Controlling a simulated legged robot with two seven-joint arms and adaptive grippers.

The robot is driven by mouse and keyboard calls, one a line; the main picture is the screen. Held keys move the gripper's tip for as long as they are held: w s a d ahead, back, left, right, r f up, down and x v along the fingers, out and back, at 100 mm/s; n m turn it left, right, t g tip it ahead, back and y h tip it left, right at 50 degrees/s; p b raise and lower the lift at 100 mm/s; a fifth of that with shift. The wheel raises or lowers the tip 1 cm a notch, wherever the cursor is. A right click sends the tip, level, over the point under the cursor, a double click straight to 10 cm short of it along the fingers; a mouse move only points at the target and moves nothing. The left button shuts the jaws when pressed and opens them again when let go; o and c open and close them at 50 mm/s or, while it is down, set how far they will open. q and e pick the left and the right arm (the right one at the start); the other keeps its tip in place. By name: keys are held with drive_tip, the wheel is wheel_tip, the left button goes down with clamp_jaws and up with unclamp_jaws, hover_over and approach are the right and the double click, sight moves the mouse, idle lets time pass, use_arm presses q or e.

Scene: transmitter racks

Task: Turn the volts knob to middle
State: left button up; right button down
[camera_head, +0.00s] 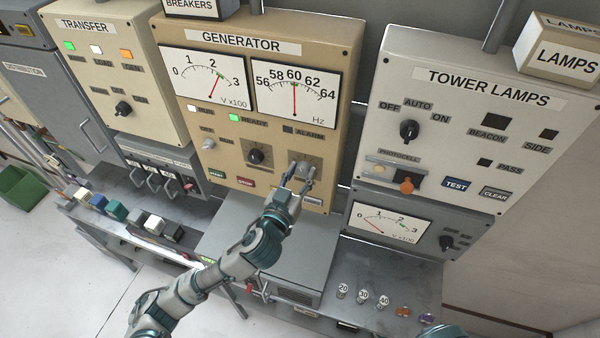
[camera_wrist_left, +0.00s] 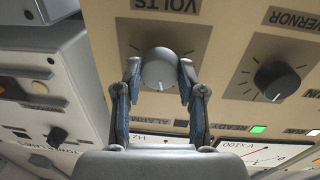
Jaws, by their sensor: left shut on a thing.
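The volts knob (camera_wrist_left: 159,66) is a light grey round knob under the VOLTS label (camera_wrist_left: 165,6) in the left wrist view, which looks upside down. Its pointer mark points to the bottom of that view. My left gripper (camera_wrist_left: 160,74) has one finger on each side of the knob and is shut on it. In the head view my left gripper (camera_head: 297,180) reaches the lower right of the tan generator panel (camera_head: 330,150) and mostly hides the knob. The voltmeter (camera_head: 207,77) needle stands a little past 2, and the hertz meter (camera_head: 294,90) needle near 60.
The black governor knob (camera_wrist_left: 277,80) is beside the volts knob. The tower lamps panel (camera_head: 470,110) stands to the right and the transfer panel (camera_head: 115,70) to the left. Numbered bulbs (camera_head: 363,296) stand on the grey bench below, with colored blocks (camera_head: 115,209) further left.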

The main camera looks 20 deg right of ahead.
use_arm(q)
drive_tip(key=shift+r, duration=0.1)
drive_tip(key=shift+r+m+p, duration=0.1)
drive_tip(key=shift+m+p, duration=0.4)
drive_tip(key=shift+m, duration=0.9)
use_arm(e)
drive_tip(key=shift+d+r, duration=0.4)
drive_tip(key=shift+r, duration=0.35)
use_arm(q)
drive_tip(key=o, duration=1.1)
drive_tip(key=shift+c, duration=0.2)
drive_tip(key=shift+o, duration=0.4)
drive_tip(key=shift+w+d, duration=0.1)
drive_tip(key=shift+w, duration=0.05)
